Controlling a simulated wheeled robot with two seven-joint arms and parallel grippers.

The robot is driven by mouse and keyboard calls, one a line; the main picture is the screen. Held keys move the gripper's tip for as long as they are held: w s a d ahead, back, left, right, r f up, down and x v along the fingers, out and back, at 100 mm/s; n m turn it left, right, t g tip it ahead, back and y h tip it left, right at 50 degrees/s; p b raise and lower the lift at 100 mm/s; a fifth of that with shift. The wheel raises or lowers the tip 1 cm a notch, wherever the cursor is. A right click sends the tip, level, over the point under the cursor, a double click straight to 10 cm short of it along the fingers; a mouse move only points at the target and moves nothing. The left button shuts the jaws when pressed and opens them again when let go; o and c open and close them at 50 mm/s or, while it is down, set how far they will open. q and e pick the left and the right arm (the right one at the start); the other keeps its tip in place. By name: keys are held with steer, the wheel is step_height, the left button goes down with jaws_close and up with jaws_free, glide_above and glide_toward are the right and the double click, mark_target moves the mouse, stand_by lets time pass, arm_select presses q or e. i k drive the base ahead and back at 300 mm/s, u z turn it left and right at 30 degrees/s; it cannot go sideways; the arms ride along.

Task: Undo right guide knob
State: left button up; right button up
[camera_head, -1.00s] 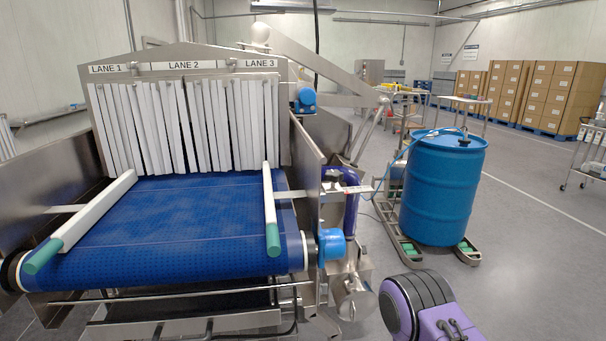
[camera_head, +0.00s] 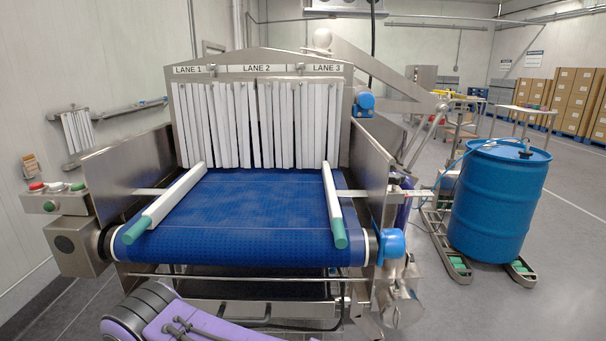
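The right guide rail (camera_head: 332,202), white with a green end, runs along the right side of the blue conveyor belt (camera_head: 235,215). A thin metal bar (camera_head: 370,193) runs from it through the right side wall to a bracket with a small red-and-white strip (camera_head: 421,188). The right guide knob is too small or hidden to make out there. The left guide rail (camera_head: 170,206) lies angled on the belt's left side. Part of one of my purple arms shows at the bottom edge. Neither of my grippers is in view.
White strip curtains (camera_head: 258,125) hang at the tunnel mouth under the lane signs. A button box (camera_head: 56,197) stands at the left. A blue motor (camera_head: 391,243) sits at the belt's front right corner. A blue drum (camera_head: 498,203) stands at the right, with open floor beyond.

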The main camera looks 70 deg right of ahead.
mark_target(395, 179)
steer(key=u, duration=0.25)
steer(key=k, duration=0.95)
steer(key=z, duration=1.3)
